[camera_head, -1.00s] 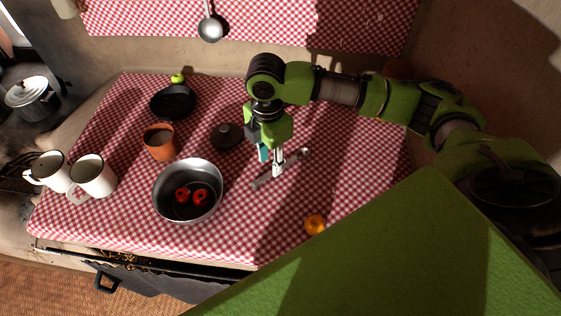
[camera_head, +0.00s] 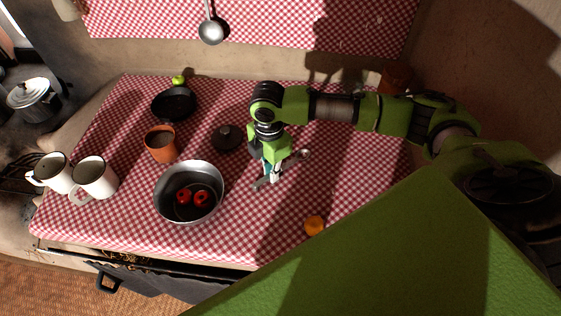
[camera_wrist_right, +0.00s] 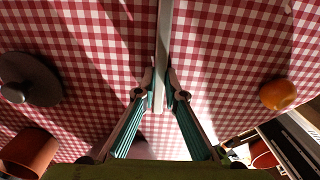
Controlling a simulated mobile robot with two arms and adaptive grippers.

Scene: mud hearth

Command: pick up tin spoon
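The tin spoon (camera_head: 291,160) lies slantwise on the checked cloth, seen in the head view near the middle of the table. In the right wrist view a long narrow grey part of the spoon (camera_wrist_right: 165,30) runs down from the top edge to between my fingers. My right gripper (camera_head: 273,178) points down over the spoon. In the wrist view its fingertips (camera_wrist_right: 161,78) are drawn in on both sides of the spoon, appearing to touch it. The spoon is still at cloth level. My left gripper is not in view.
Left of the spoon are a dark lid (camera_head: 227,138), a clay cup (camera_head: 161,144) and a metal pan (camera_head: 160,205) with red tomatoes. An orange fruit (camera_head: 314,225) lies in front. White mugs (camera_head: 96,178) stand far left. The cloth right of the spoon is clear.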

